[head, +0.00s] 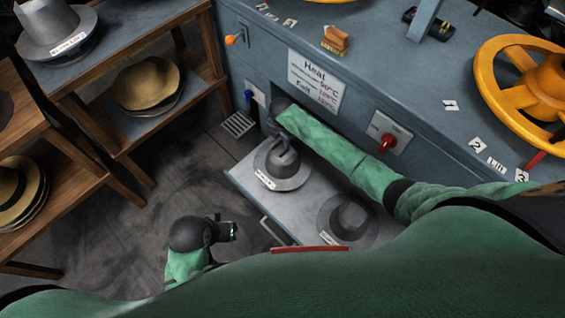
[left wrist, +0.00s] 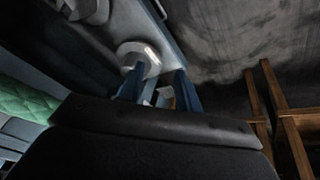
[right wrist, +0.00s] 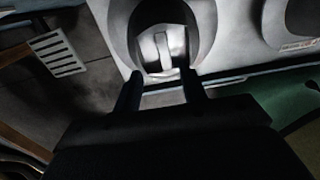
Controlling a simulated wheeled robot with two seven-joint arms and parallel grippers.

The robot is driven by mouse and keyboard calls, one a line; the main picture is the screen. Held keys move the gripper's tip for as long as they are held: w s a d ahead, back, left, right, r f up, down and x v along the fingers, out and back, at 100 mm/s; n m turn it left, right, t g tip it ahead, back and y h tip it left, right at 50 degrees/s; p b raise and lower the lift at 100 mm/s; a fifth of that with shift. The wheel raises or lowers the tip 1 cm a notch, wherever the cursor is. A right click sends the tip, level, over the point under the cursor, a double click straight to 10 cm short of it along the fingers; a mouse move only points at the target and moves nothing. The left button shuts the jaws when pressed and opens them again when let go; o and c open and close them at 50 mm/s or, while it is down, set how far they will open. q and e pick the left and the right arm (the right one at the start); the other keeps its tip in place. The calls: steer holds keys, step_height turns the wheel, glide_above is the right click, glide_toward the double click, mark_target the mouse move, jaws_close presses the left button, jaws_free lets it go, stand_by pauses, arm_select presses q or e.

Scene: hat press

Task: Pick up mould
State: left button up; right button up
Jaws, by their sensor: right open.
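A grey metal hat-shaped mould (head: 284,168) with a label on its brim stands on the pulled-out drawer (head: 245,184). A second grey mould (head: 347,219) stands further right on it. My right gripper (head: 283,150) is over the left mould, open. In the right wrist view, its fingers (right wrist: 162,82) are spread at the near side of that mould's crown and the bar across its top (right wrist: 162,48); contact cannot be told. My left gripper (head: 232,231) is open and empty, left of the drawer; its spread fingers show in the left wrist view (left wrist: 158,82).
The blue-grey press cabinet (head: 250,45) rises behind the drawer, with a red switch (head: 388,142) and yellow wheels (head: 530,85). Wooden shelves (head: 120,135) with hats (head: 147,82) and another mould (head: 55,25) stand left. Bare floor (head: 130,235) lies between.

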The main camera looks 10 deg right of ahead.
steer(key=shift+s+d+f+p, duration=0.1)
steer(key=shift+s+f+p, duration=0.1)
steer(key=shift+f, duration=1.7)
steer(key=shift+s+d+f+p, duration=0.1)
steer(key=shift+f+p, duration=0.1)
steer(key=shift+f, duration=1.7)
steer(key=shift+c, duration=0.4)
jaws_close()
steer(key=shift+w+r, duration=0.1)
